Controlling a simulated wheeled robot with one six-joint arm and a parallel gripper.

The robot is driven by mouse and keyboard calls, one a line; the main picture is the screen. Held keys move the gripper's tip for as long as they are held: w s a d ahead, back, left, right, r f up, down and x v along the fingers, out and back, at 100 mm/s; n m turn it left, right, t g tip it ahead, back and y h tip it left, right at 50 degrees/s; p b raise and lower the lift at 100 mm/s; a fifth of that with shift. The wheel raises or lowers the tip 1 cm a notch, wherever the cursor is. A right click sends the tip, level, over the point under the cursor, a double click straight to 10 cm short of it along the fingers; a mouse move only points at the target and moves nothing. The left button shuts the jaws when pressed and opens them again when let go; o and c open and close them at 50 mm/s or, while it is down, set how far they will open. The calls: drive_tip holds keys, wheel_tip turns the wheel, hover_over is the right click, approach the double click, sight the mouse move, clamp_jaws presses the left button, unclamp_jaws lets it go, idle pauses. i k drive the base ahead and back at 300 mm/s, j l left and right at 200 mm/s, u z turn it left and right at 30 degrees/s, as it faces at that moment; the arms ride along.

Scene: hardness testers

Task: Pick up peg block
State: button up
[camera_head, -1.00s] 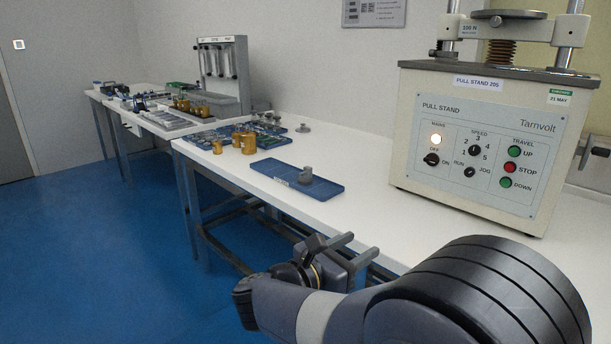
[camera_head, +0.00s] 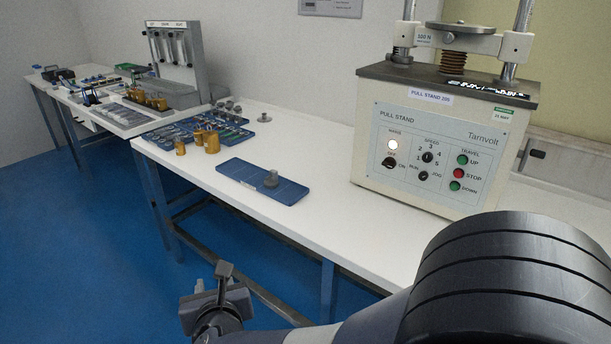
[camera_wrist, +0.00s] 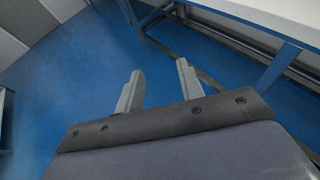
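The wrist view does not show the tray or the grey piece.
The pull stand (camera_head: 430,140) stands on the bench at the right. Several brass cylinders (camera_head: 211,143) and a second tray of small parts (camera_head: 172,134) lie left of the blue tray. The bench (camera_head: 325,215) is clear between the blue tray and the pull stand.

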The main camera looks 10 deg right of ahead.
sight(270, 181)
drive_tip(key=i+j+z, duration=0.1)
drive_tip(key=j+z, duration=0.15)
drive_tip(key=z, duration=0.2)
drive_tip(key=i+j+z, duration=0.1)
drive_tip(key=j+z, duration=0.45)
drive_tip(key=z, duration=0.3)
drive_tip(key=j+z, duration=0.45)
drive_tip(key=j, duration=0.45)
drive_tip(key=k+j+z, duration=0.1)
drive_tip(key=j, duration=0.35)
drive_tip(key=k+j, duration=0.1)
drive_tip(key=j, duration=0.3)
drive_tip(key=z, duration=0.05)
